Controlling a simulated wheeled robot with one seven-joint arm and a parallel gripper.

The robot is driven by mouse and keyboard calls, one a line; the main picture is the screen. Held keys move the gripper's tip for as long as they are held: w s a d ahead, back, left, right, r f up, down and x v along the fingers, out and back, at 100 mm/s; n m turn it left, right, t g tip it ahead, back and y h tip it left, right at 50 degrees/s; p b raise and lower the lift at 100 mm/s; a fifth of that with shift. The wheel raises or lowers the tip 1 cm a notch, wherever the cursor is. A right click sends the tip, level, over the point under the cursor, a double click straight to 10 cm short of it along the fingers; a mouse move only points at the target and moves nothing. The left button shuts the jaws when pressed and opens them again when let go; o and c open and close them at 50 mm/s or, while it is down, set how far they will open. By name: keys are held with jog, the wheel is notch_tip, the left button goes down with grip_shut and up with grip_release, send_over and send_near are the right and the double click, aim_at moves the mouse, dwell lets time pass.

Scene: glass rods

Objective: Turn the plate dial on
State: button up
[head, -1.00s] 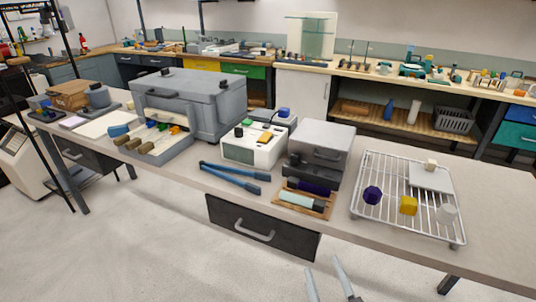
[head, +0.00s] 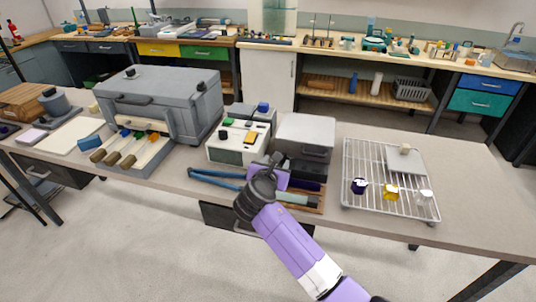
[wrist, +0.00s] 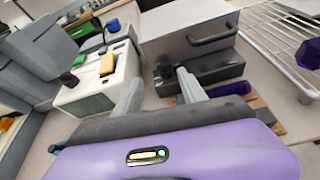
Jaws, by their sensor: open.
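A grey metal box (head: 305,130) with a handle sits on a dark base (wrist: 213,74). A dark round knob (wrist: 163,70) shows at the left end of that base in the wrist view; I cannot read its setting. A white unit (head: 225,153) stands just left, with a black knob (wrist: 68,80) on its front and a yellow block on top. My gripper (wrist: 159,90) is open and empty, its two grey fingers pointing at the dark base, with the round knob seen between them. In the head view my purple arm hides part of the base.
Blue-handled tongs (head: 212,174) lie left of my gripper. A wooden tray (head: 318,207) with rods lies below the base. A wire rack (head: 352,202) with small coloured pieces stands right. A large grey case (head: 165,100) stands left. The right end of the table is clear.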

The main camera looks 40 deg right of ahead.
jog(key=shift+n, duration=0.5)
jog(key=shift+s+x, duration=0.15)
jog(key=shift+x, duration=1.75)
jog(key=shift+s+x, duration=0.15)
jog(key=shift+x, duration=1.75)
jog(key=shift+d+f, duration=0.15)
grip_shut()
